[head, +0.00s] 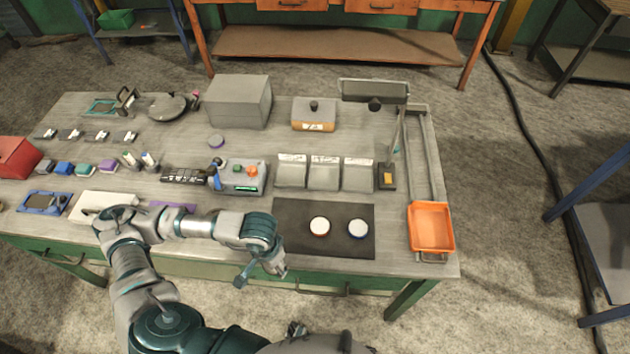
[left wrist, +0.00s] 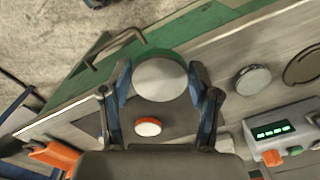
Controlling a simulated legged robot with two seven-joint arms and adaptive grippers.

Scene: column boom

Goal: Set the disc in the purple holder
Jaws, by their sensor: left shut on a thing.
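My left gripper (head: 262,264) is above the front edge of the table, left of the dark mat. A flat purple piece (head: 172,206), possibly the purple holder, lies partly hidden behind my left arm. My right gripper is not in view.
On the dark mat (head: 290,240) sit a red-rimmed white disc (head: 319,226) and a blue-rimmed one (head: 358,228). The control box (head: 244,178), grey bins (head: 324,174) and orange tray (head: 431,228) stand around it. A grey round piece (left wrist: 253,80) lies near the control box in the wrist view.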

